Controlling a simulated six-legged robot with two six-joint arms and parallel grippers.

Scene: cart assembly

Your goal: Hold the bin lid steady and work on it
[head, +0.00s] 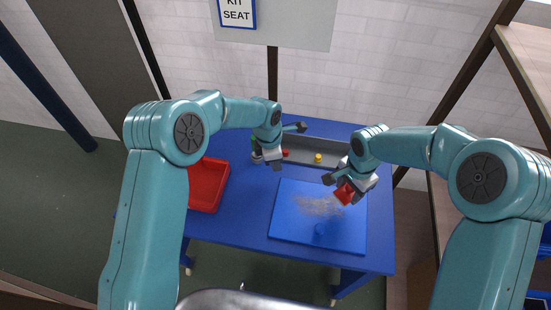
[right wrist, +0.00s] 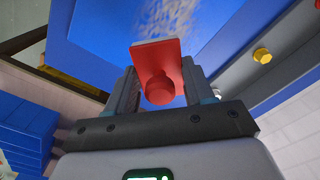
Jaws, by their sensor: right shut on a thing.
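My right gripper (head: 346,188) is shut on a red block with a round knob (right wrist: 160,78), above the lid's right part; whether the block touches the lid is unclear. My left gripper (head: 276,160) is behind the lid's back left corner, apart from it; its finger opening is unclear.
A red bin (head: 207,186) stands on the table's left. A grey tray (head: 325,152) along the back holds a yellow knob-like piece (head: 318,158); a small red piece (head: 286,153) shows by my left gripper. Wooden shelving (head: 525,60) stands at the right. Blue table surface (head: 245,215) is bare left of the lid.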

